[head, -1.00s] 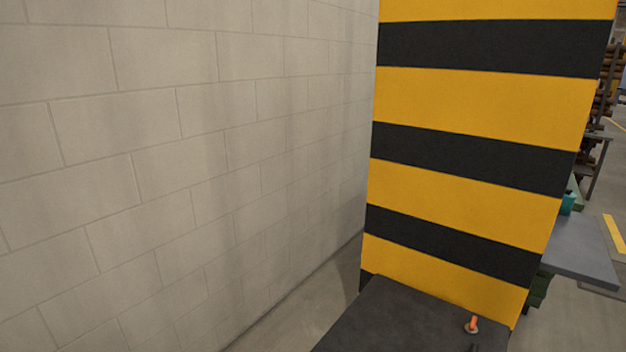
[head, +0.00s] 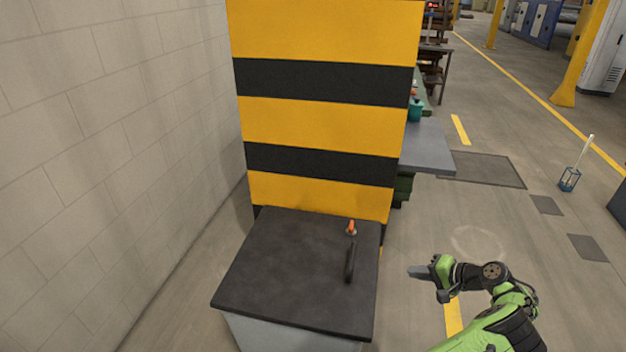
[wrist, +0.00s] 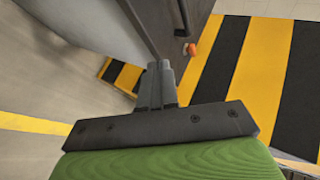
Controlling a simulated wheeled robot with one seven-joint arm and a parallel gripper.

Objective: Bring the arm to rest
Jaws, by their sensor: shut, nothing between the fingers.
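My gripper (head: 420,272) is at the lower right in the head view, on my green and black arm. It is held in the air to the right of a grey box with a dark lid (head: 290,275). In the wrist view my gripper (wrist: 157,68) has its two grey fingers together with nothing between them. The fingers point toward the dark lid (wrist: 155,20) and the striped pillar (wrist: 245,60), apart from both as far as I can see.
The lid carries a black handle (head: 350,262) and an orange knob (head: 351,228). A yellow and black pillar (head: 320,120) stands behind it, a block wall (head: 110,130) at left. A grey bench (head: 428,150) juts out at right.

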